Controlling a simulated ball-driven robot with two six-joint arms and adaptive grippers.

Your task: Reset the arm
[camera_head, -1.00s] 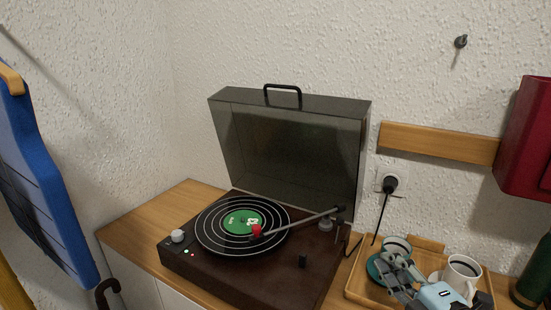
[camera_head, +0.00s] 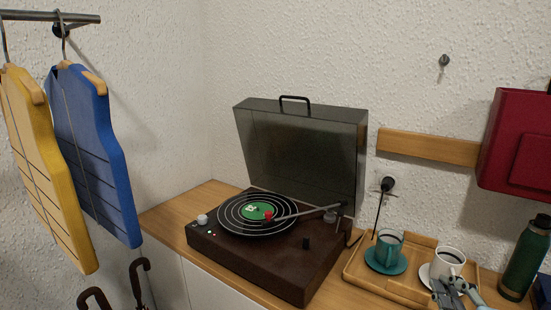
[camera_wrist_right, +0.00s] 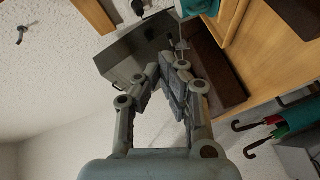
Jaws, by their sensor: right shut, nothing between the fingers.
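The record player (camera_head: 262,266) stands on the wooden cabinet with its lid (camera_head: 305,155) raised. A black record (camera_head: 229,221) with a green label (camera_head: 257,211) lies on the platter. The tonearm (camera_head: 300,213) reaches across the record, and its red head (camera_head: 268,216) is at the label's edge. I cannot tell whether it touches the record. My right gripper (camera_head: 452,292) is at the bottom right, near the white cup and away from the tonearm. In the right wrist view my right gripper (camera_wrist_right: 172,66) is shut and empty. My left gripper is not in view.
A wooden tray (camera_head: 357,266) to the right holds a teal cup (camera_head: 389,246) and a white cup (camera_head: 449,264). A green bottle (camera_head: 524,258) stands beyond. A plug with a cord (camera_head: 382,205) is behind. Blue and yellow garments (camera_head: 95,150) hang at left.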

